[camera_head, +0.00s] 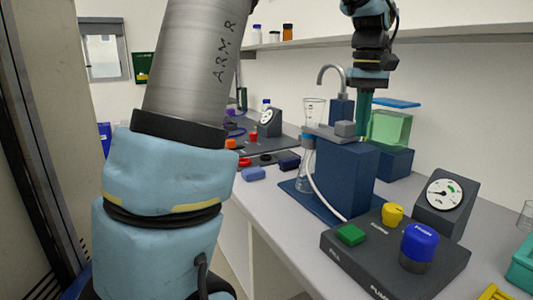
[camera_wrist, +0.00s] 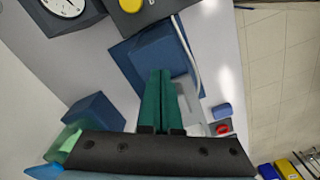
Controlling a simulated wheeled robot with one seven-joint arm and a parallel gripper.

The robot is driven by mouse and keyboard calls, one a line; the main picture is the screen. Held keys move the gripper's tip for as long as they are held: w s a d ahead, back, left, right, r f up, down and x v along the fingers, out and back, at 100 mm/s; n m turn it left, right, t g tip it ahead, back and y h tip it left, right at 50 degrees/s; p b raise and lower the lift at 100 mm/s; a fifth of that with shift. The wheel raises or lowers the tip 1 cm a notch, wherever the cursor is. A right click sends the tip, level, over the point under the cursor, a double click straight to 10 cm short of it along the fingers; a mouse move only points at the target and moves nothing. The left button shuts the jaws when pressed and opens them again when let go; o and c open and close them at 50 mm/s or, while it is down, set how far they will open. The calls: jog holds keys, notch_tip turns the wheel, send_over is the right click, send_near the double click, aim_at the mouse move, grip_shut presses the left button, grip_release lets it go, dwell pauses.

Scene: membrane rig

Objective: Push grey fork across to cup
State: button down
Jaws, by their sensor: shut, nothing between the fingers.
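The grey fork (camera_head: 328,133) lies level on top of the dark blue block (camera_head: 346,172), with a raised grey block on it. It reaches left to the clear glass cup (camera_head: 313,110), which stands above a flask. Whether the fork touches the cup is too small to tell. My gripper (camera_head: 364,134) points down with its teal fingers shut and empty, close to the right end of the fork. Contact with the fork cannot be told. The wrist view shows the shut fingers (camera_wrist: 161,74) over the blue block, with part of the fork (camera_wrist: 188,98) beside them.
A dark pump box (camera_head: 395,258) with green, yellow and blue knobs stands in front, beside a gauge (camera_head: 444,194). A container of green liquid (camera_head: 390,130) sits behind my gripper. A pale hose runs down beside the block.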

notch_tip(320, 180, up, 8)
jog(key=p, duration=0.7)
dwell(0.3)
jog(key=a+f, duration=1.2)
jog(key=a, duration=0.5)
jog(key=s+a+f+m+t, duration=0.1)
jog(key=s+a+f, duration=0.7)
jog(key=a, duration=0.3)
jog(key=shift+t, duration=0.3)
